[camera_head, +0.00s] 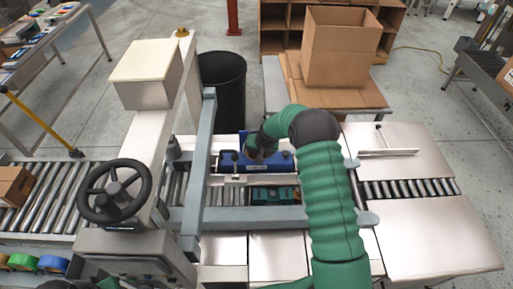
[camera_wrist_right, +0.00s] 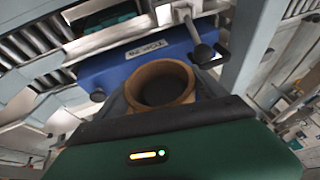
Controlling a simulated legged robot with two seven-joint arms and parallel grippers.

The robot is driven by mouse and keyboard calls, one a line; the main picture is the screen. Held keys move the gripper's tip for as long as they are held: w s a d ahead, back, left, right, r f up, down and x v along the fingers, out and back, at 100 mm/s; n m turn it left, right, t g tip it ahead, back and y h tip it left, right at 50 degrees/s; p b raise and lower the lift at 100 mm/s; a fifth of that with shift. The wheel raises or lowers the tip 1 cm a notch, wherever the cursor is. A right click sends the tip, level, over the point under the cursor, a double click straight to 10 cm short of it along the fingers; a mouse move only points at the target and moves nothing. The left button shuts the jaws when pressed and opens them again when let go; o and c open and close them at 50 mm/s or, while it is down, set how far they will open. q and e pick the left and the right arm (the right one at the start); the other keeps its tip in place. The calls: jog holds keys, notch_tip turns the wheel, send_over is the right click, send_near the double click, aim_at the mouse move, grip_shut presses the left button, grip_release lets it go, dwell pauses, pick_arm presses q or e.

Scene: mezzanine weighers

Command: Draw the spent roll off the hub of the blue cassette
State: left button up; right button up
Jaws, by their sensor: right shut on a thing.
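The blue cassette (camera_head: 280,163) lies in the steel frame over the roller line, partly behind my right arm. In the right wrist view the blue cassette (camera_wrist_right: 130,62) carries a white label. The spent roll, a brown cardboard ring (camera_wrist_right: 160,72), stands at the cassette's near side, its bore dark. My right gripper (camera_head: 257,150) is at the cassette, shut on the roll; its fingers (camera_wrist_right: 162,98) show only partly in the wrist view. The hub is not distinct, so I cannot tell whether the roll is still around it. My left gripper is not in view.
A green cassette-like unit (camera_head: 275,195) lies in front of the blue one. Grey frame bars (camera_head: 200,180) and a black handwheel (camera_head: 114,192) stand left. Steel plates (camera_head: 435,235) at right are largely clear.

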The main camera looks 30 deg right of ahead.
jog(key=shift+s+a, duration=0.2)
jog(key=shift+s, duration=0.15)
jog(key=shift+s+a+f+p, duration=0.15)
jog(key=shift+s+a, duration=0.1)
jog(key=shift+s, duration=0.25)
jog(key=shift+s+a+r+p, duration=0.1)
jog(key=shift+s+a, duration=0.2)
jog(key=shift+s, duration=0.15)
jog(key=shift+s+a+f+p, duration=0.15)
jog(key=shift+s+a, duration=0.1)
jog(key=shift+s, duration=0.25)
jog(key=shift+r, duration=0.15)
